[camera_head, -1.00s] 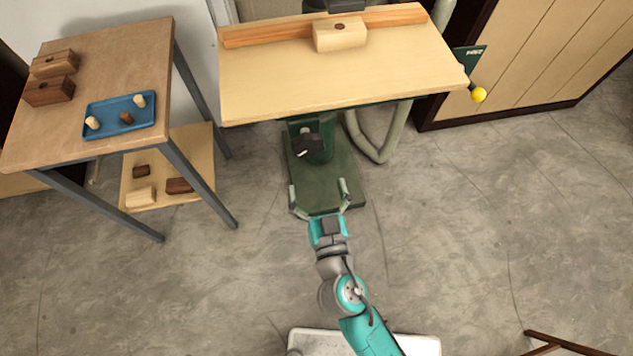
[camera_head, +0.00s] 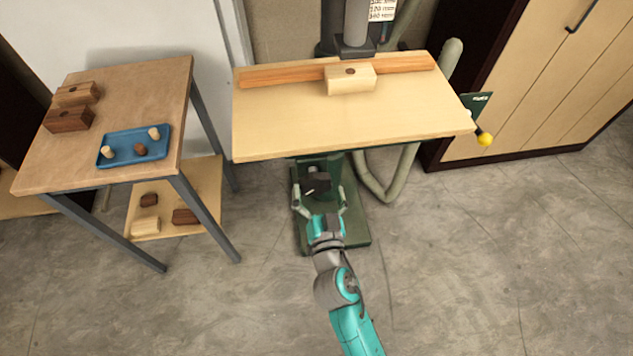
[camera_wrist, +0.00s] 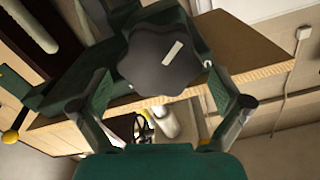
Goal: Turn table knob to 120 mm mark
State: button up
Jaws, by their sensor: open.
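The black lobed knob (camera_head: 317,183) sits on the green machine under the wooden table (camera_head: 270,140). In the wrist view the knob (camera_wrist: 150,68) is large and carries a pale index bar (camera_wrist: 172,53) tilted up to the right. My gripper (camera_head: 319,202) is open, just in front of the knob on the near side. In the wrist view its two fingers (camera_wrist: 166,96) stand apart at the left and right below the knob, and I see no grip on it.
A wooden block (camera_head: 350,85) and an orange fence (camera_head: 285,76) lie on the table. A yellow-knobbed lever (camera_head: 484,139) juts out at its right. A side table (camera_head: 60,160) with a blue tray (camera_head: 120,157) stands left. The floor at right is clear.

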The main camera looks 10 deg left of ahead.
jog(key=shift+x, duration=1.1)
jog(key=c, duration=0.9)
jog(key=shift+n, duration=0.4)
